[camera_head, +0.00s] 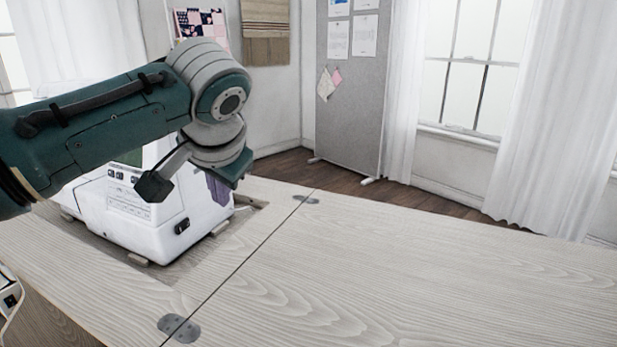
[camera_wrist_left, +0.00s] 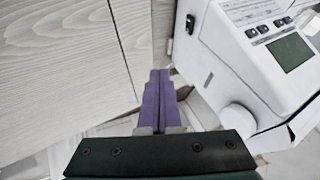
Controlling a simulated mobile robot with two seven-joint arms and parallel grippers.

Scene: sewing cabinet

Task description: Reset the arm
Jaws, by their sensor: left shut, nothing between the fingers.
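My left arm comes in from the left in the head view and reaches across in front of a white sewing machine. My left gripper (camera_head: 218,190) has purple fingers and hangs at the machine's right end, partly hidden by my wrist. In the left wrist view the gripper (camera_wrist_left: 158,85) is shut, its two purple fingers together with nothing between them. The white sewing machine (camera_head: 150,215) stands in the cabinet top. It also shows in the left wrist view (camera_wrist_left: 235,55), right of the fingers, with buttons, a small green screen and a round knob. My right gripper is in neither view.
The pale wooden cabinet top (camera_head: 400,275) is bare to the right of the machine. A seam with metal hinges (camera_head: 180,328) crosses it. A grey board (camera_head: 350,100) with pinned papers, and white curtains (camera_head: 555,120) by a window, stand behind.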

